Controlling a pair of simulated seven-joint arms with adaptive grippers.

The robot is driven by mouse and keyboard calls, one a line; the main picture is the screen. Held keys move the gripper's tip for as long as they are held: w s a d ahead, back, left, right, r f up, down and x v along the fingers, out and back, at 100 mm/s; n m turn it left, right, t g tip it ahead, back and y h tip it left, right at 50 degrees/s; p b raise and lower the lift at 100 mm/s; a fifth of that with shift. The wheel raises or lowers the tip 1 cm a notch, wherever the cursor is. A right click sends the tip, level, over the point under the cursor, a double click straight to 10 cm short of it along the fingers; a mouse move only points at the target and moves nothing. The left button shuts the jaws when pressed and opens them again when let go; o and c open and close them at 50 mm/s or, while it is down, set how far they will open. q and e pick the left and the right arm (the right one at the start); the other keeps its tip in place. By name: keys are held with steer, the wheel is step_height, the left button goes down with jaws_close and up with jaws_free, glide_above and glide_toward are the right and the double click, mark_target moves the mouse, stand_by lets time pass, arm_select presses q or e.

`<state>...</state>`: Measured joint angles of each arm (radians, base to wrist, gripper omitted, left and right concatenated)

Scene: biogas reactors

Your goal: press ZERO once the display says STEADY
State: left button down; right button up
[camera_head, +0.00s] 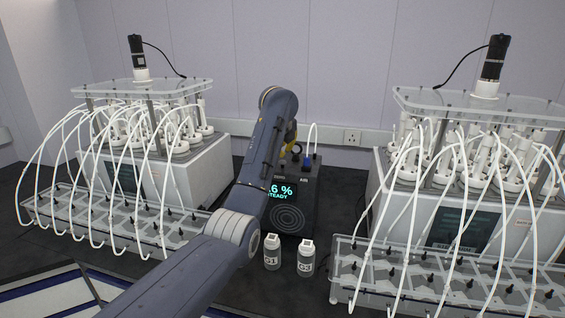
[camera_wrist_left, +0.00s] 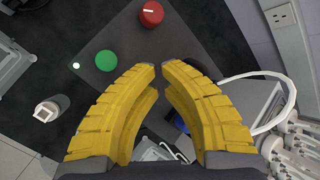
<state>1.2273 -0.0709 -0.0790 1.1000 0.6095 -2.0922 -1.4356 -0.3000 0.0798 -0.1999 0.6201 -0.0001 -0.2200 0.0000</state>
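The dark analyser (camera_head: 311,190) stands at centre, and its lit display (camera_head: 278,192) reads ".6 %" with "TEADY" below; my left arm covers the left part. The wrist view shows the analyser's top (camera_wrist_left: 125,35) with a green button (camera_wrist_left: 106,60), a small lit lamp (camera_wrist_left: 75,66) and a red knob (camera_wrist_left: 151,14). No ZERO label is legible there. My left gripper (camera_wrist_left: 159,68) has yellow fingers with tips almost together and nothing between them. They are over the box, to the right of and apart from the green button in that view. My right gripper is not in view.
Two small white-capped bottles (camera_head: 271,252) (camera_head: 305,259) stand in front of the analyser. A blue fitting (camera_head: 307,161) with a white tube is on its top. Reactor units with many white tubes flank it on the left (camera_head: 190,175) and right (camera_head: 470,225).

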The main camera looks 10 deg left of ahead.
arm_select(q)
steer(key=shift+f, duration=0.25)
stand_by(0.7)
steer(key=shift+f, duration=0.2)
steer(key=shift+f, duration=0.95)
stand_by(1.4)
steer(key=shift+r, duration=1.4)
steer(key=shift+r, duration=0.1)
steer(key=shift+r, duration=2.4)
